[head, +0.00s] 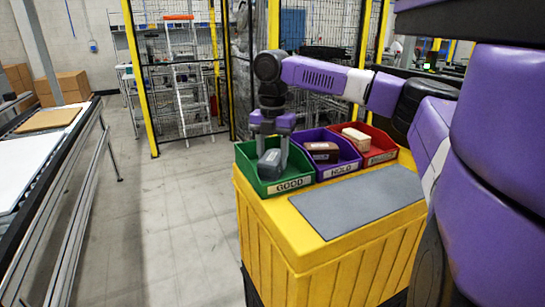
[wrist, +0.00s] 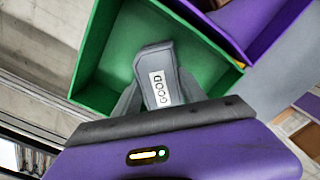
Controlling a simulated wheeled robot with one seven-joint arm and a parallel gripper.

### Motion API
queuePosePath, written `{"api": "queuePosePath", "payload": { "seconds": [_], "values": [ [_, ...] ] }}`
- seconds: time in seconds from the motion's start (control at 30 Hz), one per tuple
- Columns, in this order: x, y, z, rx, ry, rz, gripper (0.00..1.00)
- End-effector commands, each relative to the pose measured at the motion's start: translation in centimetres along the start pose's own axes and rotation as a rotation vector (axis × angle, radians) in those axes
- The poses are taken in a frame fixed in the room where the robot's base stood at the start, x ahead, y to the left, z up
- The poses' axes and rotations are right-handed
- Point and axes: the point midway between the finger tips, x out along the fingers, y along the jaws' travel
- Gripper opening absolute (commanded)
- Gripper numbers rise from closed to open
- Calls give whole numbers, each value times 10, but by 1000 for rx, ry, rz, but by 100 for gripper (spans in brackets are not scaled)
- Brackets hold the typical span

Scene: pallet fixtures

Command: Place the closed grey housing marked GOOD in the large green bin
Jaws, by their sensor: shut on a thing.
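The grey housing (wrist: 153,62) carries a white label reading GOOD in the wrist view. It also shows in the head view (head: 269,164), tilted, inside the outline of the green bin (head: 246,177). My gripper (head: 270,150) points down over the green bin and is shut on the housing. In the wrist view the bin's green wall (wrist: 92,50) surrounds the housing on the far side and both flanks. I cannot tell whether the housing touches the bin floor. The bin's front label reads GOOD.
A purple bin (head: 340,167) marked HOLD holds a brown housing (head: 322,152). A red bin (head: 383,157) holds a beige housing (head: 356,138). The bins stand on a yellow crate (head: 310,262) with a clear grey mat (head: 358,200) in front. A conveyor (head: 40,150) runs at the left.

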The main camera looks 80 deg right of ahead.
Motion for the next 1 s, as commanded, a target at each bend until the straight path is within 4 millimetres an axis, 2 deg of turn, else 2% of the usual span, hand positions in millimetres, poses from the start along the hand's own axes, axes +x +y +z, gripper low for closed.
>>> {"api": "queuePosePath", "payload": {
  "seconds": [0.27,0.3,0.4,0.8,1.0],
  "values": [
    [2,0,0,0,0,0,0],
    [2,0,0,0,-1,0,53],
    [2,0,0,0,-1,0,70],
    [-1,0,0,0,-1,-1,70],
    [-32,1,0,-1,-2,2,70]
  ]
}}
